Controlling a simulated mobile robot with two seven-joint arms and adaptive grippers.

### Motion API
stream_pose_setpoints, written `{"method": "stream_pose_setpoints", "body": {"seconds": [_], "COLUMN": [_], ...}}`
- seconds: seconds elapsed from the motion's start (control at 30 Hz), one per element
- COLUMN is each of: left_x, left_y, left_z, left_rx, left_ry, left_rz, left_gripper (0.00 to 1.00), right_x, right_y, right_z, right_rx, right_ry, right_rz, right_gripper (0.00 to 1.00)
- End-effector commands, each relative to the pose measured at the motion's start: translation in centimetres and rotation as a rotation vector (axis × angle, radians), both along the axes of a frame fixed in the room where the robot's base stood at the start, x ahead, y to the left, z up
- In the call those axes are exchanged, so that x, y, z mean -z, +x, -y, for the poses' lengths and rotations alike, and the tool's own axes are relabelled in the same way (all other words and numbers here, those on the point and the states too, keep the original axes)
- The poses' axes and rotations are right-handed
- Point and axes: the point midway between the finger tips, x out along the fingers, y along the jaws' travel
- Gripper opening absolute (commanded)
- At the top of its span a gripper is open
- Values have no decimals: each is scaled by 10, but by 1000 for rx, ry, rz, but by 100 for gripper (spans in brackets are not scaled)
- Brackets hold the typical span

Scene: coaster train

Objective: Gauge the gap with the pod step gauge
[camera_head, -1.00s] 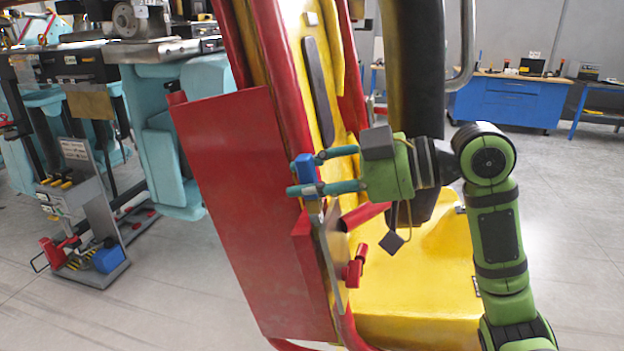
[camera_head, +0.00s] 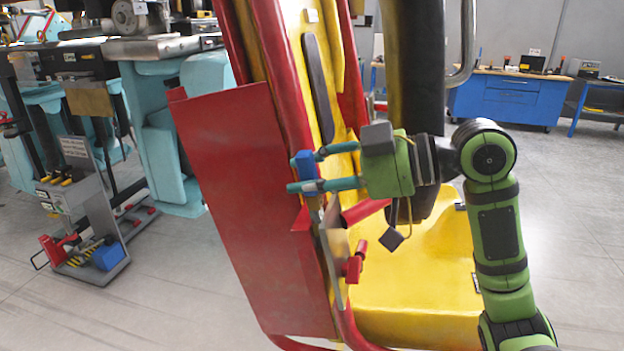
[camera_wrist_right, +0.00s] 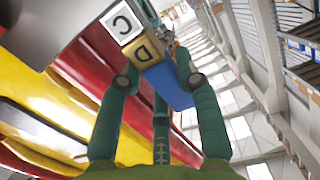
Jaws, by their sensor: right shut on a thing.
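My right gripper (camera_head: 304,172) is shut on a blue block (camera_head: 304,163), which I take to be the handle of the pod step gauge. It is beside the edge of a large red panel (camera_head: 245,215) on the yellow and red pod. In the right wrist view the blue block (camera_wrist_right: 168,86) lies between the fingers. A yellow step marked D (camera_wrist_right: 143,52) and a white step marked C (camera_wrist_right: 122,20) extend from it. Whether any step is inside a gap or touching the pod cannot be told. My left gripper is not in view.
A grey plate (camera_head: 333,265) and a red clamp-like part (camera_head: 355,262) are just below the gripper. The yellow seat (camera_head: 415,285) is to the right. A grey tool stand (camera_head: 105,235) is at the left. Blue workbenches (camera_head: 510,98) stand at the back right.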

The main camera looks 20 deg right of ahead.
Motion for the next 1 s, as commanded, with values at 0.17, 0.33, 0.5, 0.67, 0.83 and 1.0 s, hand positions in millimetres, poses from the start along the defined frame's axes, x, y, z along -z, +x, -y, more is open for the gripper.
{"method": "stream_pose_setpoints", "body": {"seconds": [0.17, 0.33, 0.5, 0.67, 0.83, 1.0], "left_x": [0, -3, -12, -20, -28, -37], "left_y": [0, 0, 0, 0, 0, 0], "left_z": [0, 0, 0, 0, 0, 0], "left_rx": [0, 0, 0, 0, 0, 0], "left_ry": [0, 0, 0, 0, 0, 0], "left_rz": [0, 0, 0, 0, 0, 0], "left_gripper": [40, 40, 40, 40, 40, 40], "right_x": [3, 0, -10, -19, -28, -36], "right_y": [0, 0, 1, 2, 3, 4], "right_z": [-1, -1, -3, -4, -5, -7], "right_rx": [-3, -4, -3, -3, -2, -2], "right_ry": [-6, -6, -4, -3, -1, -1], "right_rz": [-8, -8, -6, -4, -2, -2], "right_gripper": [0, 0, 0, 0, 0, 0]}}
